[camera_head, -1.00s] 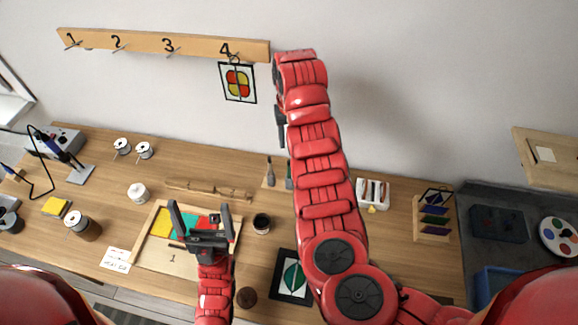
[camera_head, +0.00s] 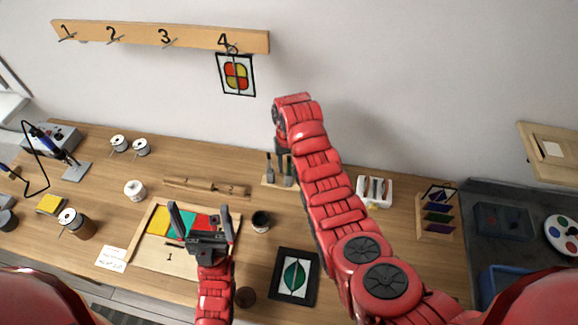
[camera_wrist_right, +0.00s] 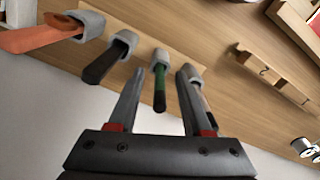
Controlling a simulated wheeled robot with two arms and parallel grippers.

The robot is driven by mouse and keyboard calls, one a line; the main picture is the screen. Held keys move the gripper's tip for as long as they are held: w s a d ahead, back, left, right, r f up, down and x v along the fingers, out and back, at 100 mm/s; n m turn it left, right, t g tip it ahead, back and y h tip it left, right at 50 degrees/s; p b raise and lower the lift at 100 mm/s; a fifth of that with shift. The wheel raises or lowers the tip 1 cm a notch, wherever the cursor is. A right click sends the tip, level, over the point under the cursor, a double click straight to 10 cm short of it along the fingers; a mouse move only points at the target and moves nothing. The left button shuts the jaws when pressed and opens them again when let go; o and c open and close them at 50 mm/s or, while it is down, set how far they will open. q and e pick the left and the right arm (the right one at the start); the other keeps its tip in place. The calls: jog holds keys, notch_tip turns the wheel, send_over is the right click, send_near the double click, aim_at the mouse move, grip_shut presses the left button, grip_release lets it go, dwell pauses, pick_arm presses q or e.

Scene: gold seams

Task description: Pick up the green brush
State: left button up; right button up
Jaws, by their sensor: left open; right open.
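In the right wrist view the green brush (camera_wrist_right: 159,79) stands in a grey holder cup on a wooden rack (camera_wrist_right: 146,46). Its dark end points toward the gripper. My right gripper (camera_wrist_right: 163,72) is open, its fingers on either side of the green brush, with no grip on it. In the head view my right gripper (camera_head: 283,148) hangs over the rack (camera_head: 272,184), and the arm hides part of the rack. My left gripper (camera_head: 205,222) is open and empty above the board with coloured pieces (camera_head: 160,257).
Beside the green brush are a black-handled tool (camera_wrist_right: 102,66) and an orange-handled tool (camera_wrist_right: 40,36); another tool sits behind the right finger. A dark jar (camera_head: 261,221) and a framed leaf panel (camera_head: 294,277) lie nearby. A white holder (camera_head: 374,190) stands to the right.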

jog(key=shift+f, duration=0.9)
grip_shut()
